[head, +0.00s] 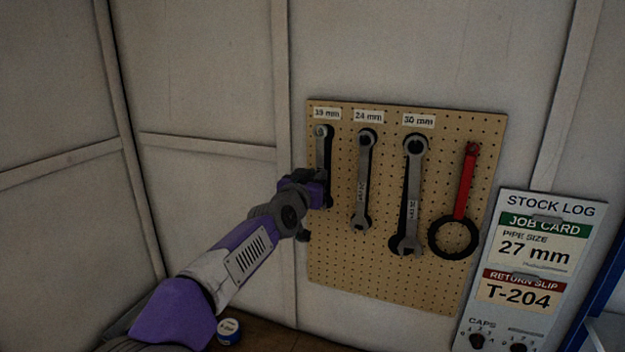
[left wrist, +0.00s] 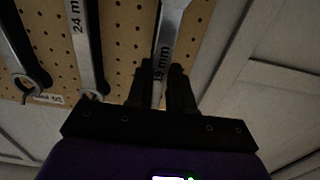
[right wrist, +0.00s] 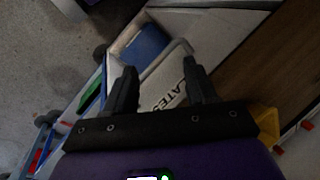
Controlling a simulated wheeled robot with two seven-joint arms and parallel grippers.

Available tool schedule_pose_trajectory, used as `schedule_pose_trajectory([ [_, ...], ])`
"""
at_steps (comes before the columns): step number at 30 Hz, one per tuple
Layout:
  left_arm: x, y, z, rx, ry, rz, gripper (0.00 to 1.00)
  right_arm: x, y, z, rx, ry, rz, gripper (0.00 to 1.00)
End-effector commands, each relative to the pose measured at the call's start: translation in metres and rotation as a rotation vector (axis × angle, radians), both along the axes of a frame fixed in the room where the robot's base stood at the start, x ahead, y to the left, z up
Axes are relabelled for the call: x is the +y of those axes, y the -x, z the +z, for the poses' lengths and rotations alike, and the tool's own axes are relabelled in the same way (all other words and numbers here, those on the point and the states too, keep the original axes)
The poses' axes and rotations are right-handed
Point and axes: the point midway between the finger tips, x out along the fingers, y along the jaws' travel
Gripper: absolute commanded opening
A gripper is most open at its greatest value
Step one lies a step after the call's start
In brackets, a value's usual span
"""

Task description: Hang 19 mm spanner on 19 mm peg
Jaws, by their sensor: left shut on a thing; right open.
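The 19 mm spanner (head: 323,146) hangs upright at the pegboard's left, below the 19 mm label (head: 326,114). Its upper ring is at the peg position there; I cannot tell whether the ring is fully seated on the peg. My left gripper (head: 318,188) is shut on its lower handle and hides its lower end in the head view. In the left wrist view the spanner (left wrist: 167,45), marked 19 mm, runs between the fingers (left wrist: 160,88). My right gripper (right wrist: 160,85) is open and empty, away from the board.
The pegboard (head: 380,270) also holds a 24 mm spanner (head: 363,180), a 30 mm spanner (head: 413,180) and a red-handled ring tool (head: 466,185). A stock log board (head: 550,205) stands at right.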

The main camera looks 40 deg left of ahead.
Motion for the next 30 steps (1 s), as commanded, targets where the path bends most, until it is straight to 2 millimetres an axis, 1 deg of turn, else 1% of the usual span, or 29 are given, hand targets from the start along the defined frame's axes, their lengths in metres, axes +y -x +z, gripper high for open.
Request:
schedule_pose_trajectory([
  [5, 0.004, -0.011, 0.000, -0.001, 0.001, 0.000, 0.00, 0.000, 0.000, 0.003, 0.000, 0.000, 0.000, 0.56],
  [12, 0.006, -0.020, -0.006, -0.001, 0.000, 0.000, 0.00, 0.000, 0.000, -0.001, 0.000, 0.000, 0.000, 0.56],
  [30, 0.008, -0.023, -0.008, -0.002, -0.001, 0.001, 0.00, 0.000, 0.000, -0.002, 0.000, 0.000, 0.000, 0.56],
])
